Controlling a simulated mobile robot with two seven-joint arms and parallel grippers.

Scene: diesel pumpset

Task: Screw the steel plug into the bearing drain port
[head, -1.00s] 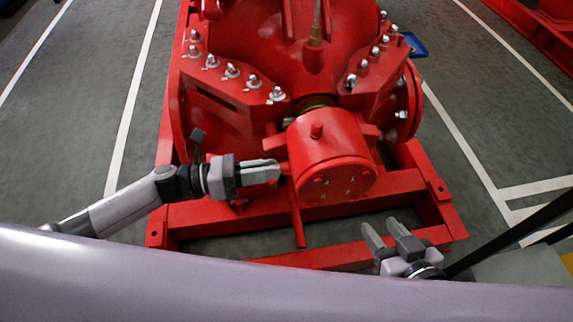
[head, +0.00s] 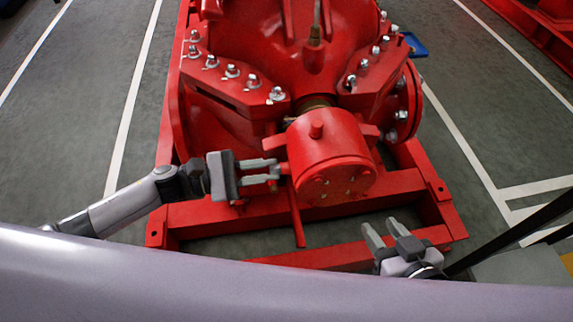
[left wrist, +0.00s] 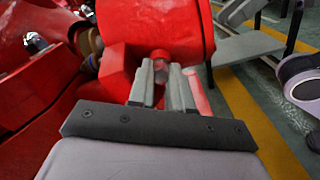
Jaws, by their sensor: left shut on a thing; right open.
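The red bearing housing (head: 335,160) is a round drum at the front of the pump. My left gripper (head: 277,170) is at its left side, fingers pointing right at a small red port boss (head: 284,168). In the left wrist view the fingertips (left wrist: 165,72) are shut on a small steel plug (left wrist: 160,72). The plug is lined up with the red boss (left wrist: 159,55) and seems to touch it; how deep it sits is hidden. My right gripper (head: 392,235) is open and empty, in front of the housing at the lower right.
The red pump casing (head: 262,40) with several bolts rises behind the housing. The red base frame (head: 395,187) runs below and around it. A bar (head: 297,215) stands under the housing, near my left gripper.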

